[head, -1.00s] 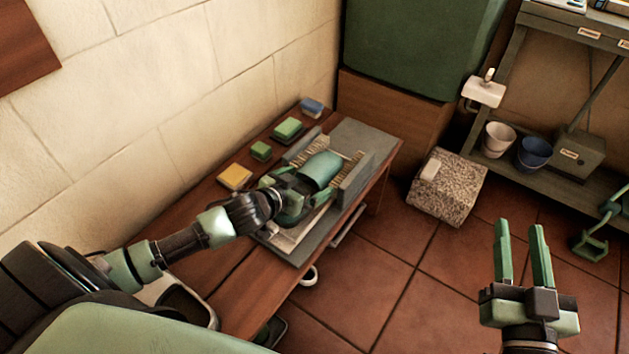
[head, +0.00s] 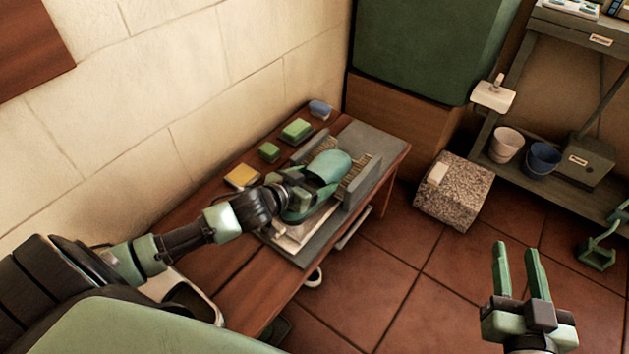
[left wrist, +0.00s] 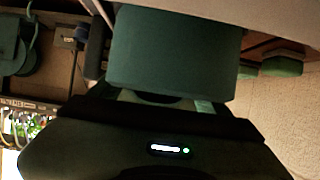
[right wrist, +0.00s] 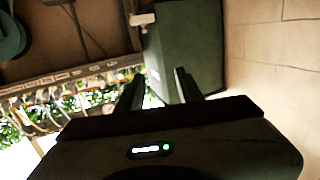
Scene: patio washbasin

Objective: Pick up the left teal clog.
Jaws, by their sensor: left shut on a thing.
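The teal clog (head: 327,166) lies in the grey boot-brush tray (head: 361,181) on the wooden bench, between two rows of bristles. My left gripper (head: 303,200) is at the near end of the clog and shut on it. In the left wrist view the clog (left wrist: 172,52) fills the space right in front of the gripper, and the fingertips are mostly hidden. My right gripper (head: 517,268) is open and empty, held over the tiled floor at the lower right. Its two fingers also show apart in the right wrist view (right wrist: 158,88).
A yellow sponge (head: 242,176), green blocks (head: 297,130) and a blue piece (head: 320,109) lie along the wall side of the bench (head: 240,291). A speckled stone block (head: 454,191), two pots (head: 542,159) and a shelf stand at right. The middle floor is clear.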

